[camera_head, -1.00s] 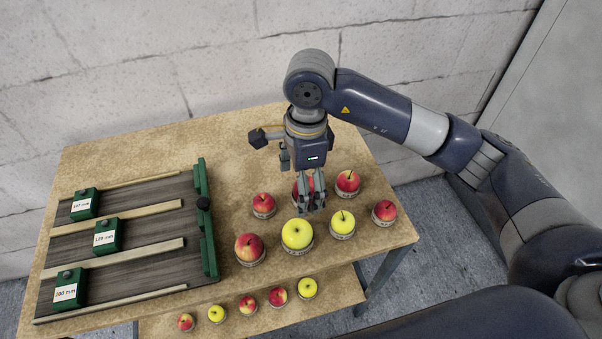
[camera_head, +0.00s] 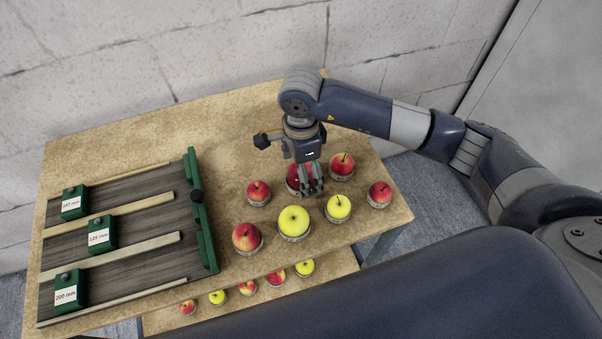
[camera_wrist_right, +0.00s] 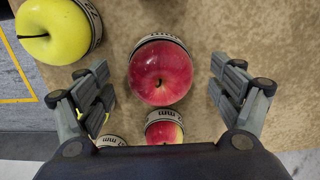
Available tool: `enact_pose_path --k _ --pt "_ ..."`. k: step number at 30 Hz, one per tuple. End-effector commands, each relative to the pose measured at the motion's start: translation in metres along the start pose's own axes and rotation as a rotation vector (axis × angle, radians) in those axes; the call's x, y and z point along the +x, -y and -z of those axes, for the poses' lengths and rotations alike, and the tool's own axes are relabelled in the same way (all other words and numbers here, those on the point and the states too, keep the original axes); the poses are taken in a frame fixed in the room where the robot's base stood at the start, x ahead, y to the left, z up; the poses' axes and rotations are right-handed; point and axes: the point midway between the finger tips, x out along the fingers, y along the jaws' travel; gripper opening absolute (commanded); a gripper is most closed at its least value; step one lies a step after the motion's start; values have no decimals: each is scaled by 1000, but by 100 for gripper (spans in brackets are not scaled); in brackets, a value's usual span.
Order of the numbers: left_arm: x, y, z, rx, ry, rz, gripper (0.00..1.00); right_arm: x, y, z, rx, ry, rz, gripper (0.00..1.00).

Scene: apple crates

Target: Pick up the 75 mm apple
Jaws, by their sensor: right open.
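Several red and yellow apples sit in light ring holders with printed size labels, too small or cut off to read, so I cannot tell which apple is 75 mm. My right gripper (camera_head: 312,188) is over the apple group, in front of a partly hidden red apple (camera_head: 293,177). In the right wrist view my right gripper (camera_wrist_right: 163,82) is open and empty. A red apple (camera_wrist_right: 160,76) with its stem up shows between and beyond the fingers. A smaller red-yellow apple (camera_wrist_right: 164,132) is nearer the palm. My left gripper is not in view.
A yellow apple (camera_head: 293,222) and a red-yellow apple (camera_head: 246,237) stand at the table's (camera_head: 225,117) front. Several small apples are on a lower shelf (camera_head: 335,264). A slotted board with green blocks (camera_head: 102,234) takes up the left. A wall is behind.

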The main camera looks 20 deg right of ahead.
Motion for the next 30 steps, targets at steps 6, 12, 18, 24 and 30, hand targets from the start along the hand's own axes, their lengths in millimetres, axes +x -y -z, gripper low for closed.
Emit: enact_pose_path --k 6,12,18,24,30 --pt "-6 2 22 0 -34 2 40 20 0 0 0 2 0 86" --pt "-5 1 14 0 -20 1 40 21 0 -1 -1 1 1 86" --pt "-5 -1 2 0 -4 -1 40 21 0 -1 -1 1 1 45" --pt "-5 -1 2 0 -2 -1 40 21 0 -1 -1 2 1 34" --pt "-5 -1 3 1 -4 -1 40 22 0 -1 0 2 1 34"
